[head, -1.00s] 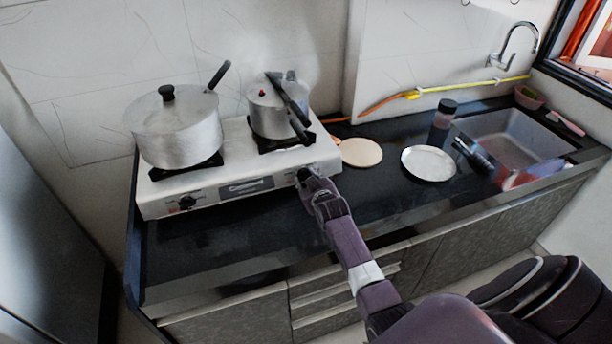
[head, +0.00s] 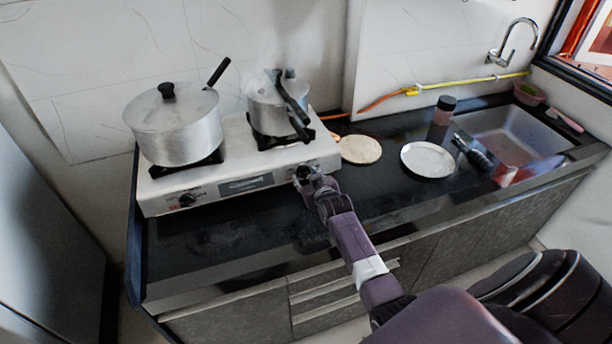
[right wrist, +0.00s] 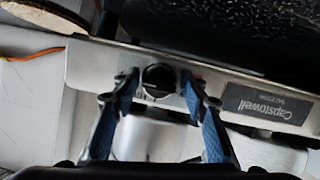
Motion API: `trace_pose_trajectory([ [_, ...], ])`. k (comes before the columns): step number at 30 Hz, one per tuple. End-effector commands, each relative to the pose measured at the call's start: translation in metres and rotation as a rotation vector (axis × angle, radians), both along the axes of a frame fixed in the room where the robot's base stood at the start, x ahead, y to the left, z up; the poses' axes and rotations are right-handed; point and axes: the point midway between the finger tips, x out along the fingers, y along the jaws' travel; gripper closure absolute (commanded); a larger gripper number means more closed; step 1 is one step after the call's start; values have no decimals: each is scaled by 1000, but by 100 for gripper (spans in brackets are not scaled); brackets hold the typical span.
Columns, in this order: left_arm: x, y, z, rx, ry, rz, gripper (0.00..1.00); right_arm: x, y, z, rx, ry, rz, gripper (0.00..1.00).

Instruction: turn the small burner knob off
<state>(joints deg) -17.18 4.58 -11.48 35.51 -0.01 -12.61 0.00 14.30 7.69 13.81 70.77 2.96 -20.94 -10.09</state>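The white stove (head: 150,200) stands on the black counter with two burners. The small burner's knob (right wrist: 158,80) is round and dark, on the front panel at the right end. My right gripper (right wrist: 160,84) has one finger on each side of this knob, with narrow gaps showing, so it looks open around it. In the head view the right gripper (head: 306,177) is at the panel's right end and hides much of that knob. The other knob (head: 187,200) is black and sits at the panel's left. My left gripper is not in view.
A large lidded pot (head: 178,130) stands on the left burner. A smaller pot (head: 268,112) with black handles stands on the right one. A round board (head: 360,150), a metal plate (head: 428,160) and a dark-capped jar (head: 443,112) are right of the stove. The counter front is clear.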

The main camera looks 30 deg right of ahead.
Motion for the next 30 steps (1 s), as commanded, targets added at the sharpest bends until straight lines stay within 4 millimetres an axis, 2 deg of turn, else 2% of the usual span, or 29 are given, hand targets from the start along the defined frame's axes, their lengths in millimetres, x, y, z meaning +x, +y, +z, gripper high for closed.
trace_pose_trajectory([
  [10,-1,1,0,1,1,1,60,1,0,4,-3,-7,1,51],
  [14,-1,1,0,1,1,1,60,-4,1,5,-3,-5,1,51],
  [20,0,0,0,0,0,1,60,-26,7,15,-4,-6,1,51],
  [30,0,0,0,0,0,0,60,-76,21,38,-3,-5,1,51],
])
